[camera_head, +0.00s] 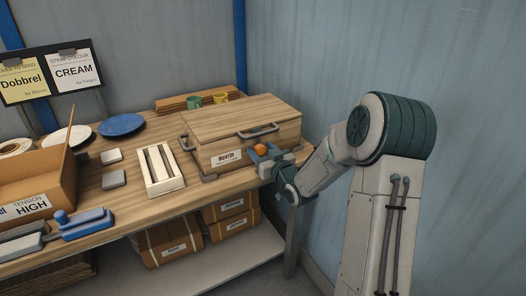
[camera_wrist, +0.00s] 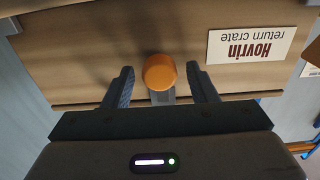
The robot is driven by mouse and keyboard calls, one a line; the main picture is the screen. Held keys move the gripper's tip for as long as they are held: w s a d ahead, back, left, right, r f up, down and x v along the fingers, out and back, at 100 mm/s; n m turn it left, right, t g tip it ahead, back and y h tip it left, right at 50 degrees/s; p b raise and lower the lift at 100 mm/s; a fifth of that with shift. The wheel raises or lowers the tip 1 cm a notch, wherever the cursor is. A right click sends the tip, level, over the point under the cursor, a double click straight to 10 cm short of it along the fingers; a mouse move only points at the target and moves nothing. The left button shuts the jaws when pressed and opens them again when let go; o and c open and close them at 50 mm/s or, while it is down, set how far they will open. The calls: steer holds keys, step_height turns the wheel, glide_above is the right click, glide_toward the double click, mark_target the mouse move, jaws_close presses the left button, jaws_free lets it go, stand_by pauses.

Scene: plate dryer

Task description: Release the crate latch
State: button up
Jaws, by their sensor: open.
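The wooden crate (camera_head: 245,120) stands closed on the bench, with a label reading "Hovrin return crate" (camera_wrist: 252,44) on its front. An orange round knob (camera_wrist: 159,72), which I take to be the latch, sits on a grey stem at the crate's front face. It also shows in the head view (camera_head: 260,149). My gripper (camera_wrist: 162,84) is open at the crate's front, with one finger on each side of the knob. Gaps show between the knob and both fingers. In the head view my gripper (camera_head: 270,158) partly hides the crate's right front.
A slotted wooden rack (camera_head: 160,170) stands left of the crate. Plates, including a blue one (camera_head: 121,125), an open cardboard box (camera_head: 40,180) and a blue tool (camera_head: 82,222) are further left. A wall closes the right side; boxes (camera_head: 170,240) sit below.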

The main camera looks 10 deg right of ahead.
steer(key=c, duration=0.9)
steer(key=shift+m, duration=0.3)
steer(key=m, duration=0.3)
steer(key=shift+d+b, duration=0.1)
steer(key=shift+b, duration=0.2)
steer(key=m+p, duration=0.1)
steer(key=m, duration=0.5)
steer(key=shift+d, duration=0.1)
steer(key=m+p, duration=0.1)
steer(key=m, duration=0.4)
steer(key=shift+f+p, duration=0.1)
steer(key=shift+p, duration=0.3)
steer(key=shift+f+m+p, duration=0.1)
steer(key=shift+m+p, duration=0.45)
steer(key=shift+m, duration=1.05)
